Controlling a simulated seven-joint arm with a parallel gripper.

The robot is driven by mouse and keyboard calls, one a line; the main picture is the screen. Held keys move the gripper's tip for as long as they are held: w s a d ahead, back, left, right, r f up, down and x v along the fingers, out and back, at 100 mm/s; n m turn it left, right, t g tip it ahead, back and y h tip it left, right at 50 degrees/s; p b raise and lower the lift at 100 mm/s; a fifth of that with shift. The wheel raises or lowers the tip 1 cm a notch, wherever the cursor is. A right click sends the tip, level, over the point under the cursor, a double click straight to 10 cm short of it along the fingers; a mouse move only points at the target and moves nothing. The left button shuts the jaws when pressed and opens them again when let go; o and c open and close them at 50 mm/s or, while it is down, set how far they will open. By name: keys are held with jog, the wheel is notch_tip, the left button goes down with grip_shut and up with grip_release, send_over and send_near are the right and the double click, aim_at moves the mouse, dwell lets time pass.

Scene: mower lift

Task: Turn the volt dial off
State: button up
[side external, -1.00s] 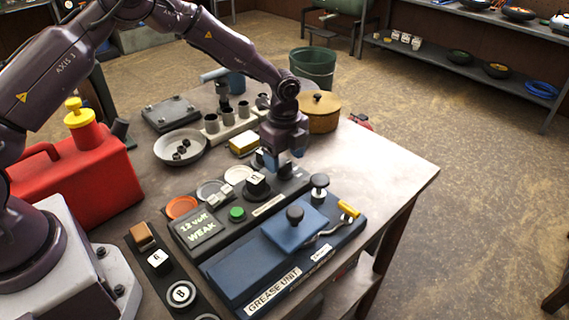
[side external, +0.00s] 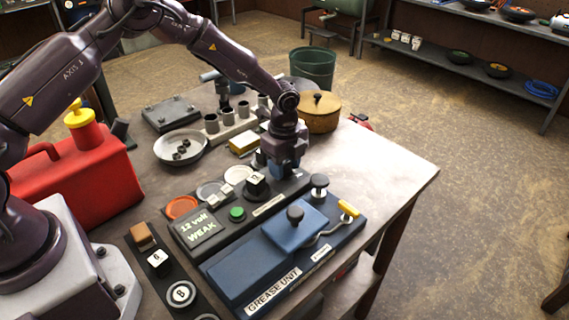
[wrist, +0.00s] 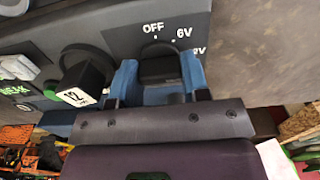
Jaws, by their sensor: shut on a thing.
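The volt dial (wrist: 159,66) is a dark knob on the grey panel, with OFF, 6V and a partly covered third mark printed around it in the wrist view. My gripper (wrist: 160,82) is shut on the dial, one blue finger on each side. Which mark the dial points at is hard to tell. In the side view my gripper (side external: 280,168) is low over the far right end of the charger panel (side external: 200,229), whose display reads "12 volt WEAK". The dial is hidden there behind the fingers.
A black knob with a "12" block (side external: 256,184) stands close left of my gripper. The blue grease unit (side external: 235,270) with a black knob lies in front. A tan lidded pot (side external: 318,115) stands behind. The table's right side is clear.

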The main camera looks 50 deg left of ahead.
jog(key=shift+n, duration=0.4)
jog(key=n, duration=0.3)
jog(key=shift+n, duration=0.4)
jog(key=n, duration=1.3)
jog(key=shift+n, duration=0.3)
jog(key=o, duration=0.9)
notch_tip(320, 180, up, 13)
jog(key=shift+r, duration=0.1)
